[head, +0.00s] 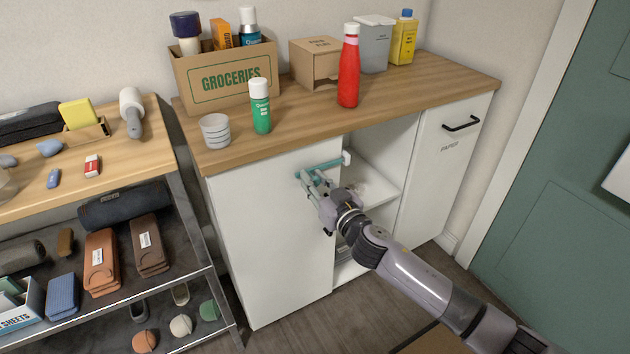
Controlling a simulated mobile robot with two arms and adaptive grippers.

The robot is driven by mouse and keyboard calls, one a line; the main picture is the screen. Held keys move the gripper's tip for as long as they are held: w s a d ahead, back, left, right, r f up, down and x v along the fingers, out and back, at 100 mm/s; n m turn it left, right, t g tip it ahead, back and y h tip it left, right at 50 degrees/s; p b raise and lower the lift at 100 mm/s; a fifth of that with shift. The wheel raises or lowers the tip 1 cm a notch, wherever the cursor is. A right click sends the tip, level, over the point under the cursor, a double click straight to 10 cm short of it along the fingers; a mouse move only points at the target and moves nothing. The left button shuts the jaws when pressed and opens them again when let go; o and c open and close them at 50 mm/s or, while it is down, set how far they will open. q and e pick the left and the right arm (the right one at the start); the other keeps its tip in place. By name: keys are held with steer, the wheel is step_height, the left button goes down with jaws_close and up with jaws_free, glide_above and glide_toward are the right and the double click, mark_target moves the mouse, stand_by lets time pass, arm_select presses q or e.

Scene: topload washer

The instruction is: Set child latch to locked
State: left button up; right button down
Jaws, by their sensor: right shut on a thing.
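The child latch (329,163) is a teal strap at the upper right edge of the white cabinet door (268,235). Its right end reaches a small white block (346,158) at the open middle bay. My right gripper (307,178) is at the strap's left end, in front of the door, and is shut on the latch. The fingers cover part of the latch, so I cannot tell whether it is fastened. My left gripper is not in view.
The wooden counter (440,90) above holds a groceries box (225,80), a green-labelled bottle (261,108), a cup (215,131) and a red bottle (349,70). Open shelves (375,188) lie right of the door. A loaded rack (190,215) stands at left.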

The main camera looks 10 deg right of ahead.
mark_target(327, 166)
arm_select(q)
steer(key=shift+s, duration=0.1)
arm_select(e)
steer(key=shift+w+d, duration=0.15)
steer(key=shift+d, duration=0.25)
steer(key=d, duration=0.2)
steer(key=w+d+p, duration=0.1)
steer(key=d, duration=0.1)
steer(key=shift+w+d, duration=0.2)
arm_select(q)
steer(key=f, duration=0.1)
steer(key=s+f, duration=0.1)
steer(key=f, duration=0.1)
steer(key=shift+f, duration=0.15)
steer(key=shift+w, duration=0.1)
arm_select(e)
steer(key=c, duration=1.4)
jaws_free()
steer(key=shift+d, duration=0.1)
steer(key=shift+s, duration=0.1)
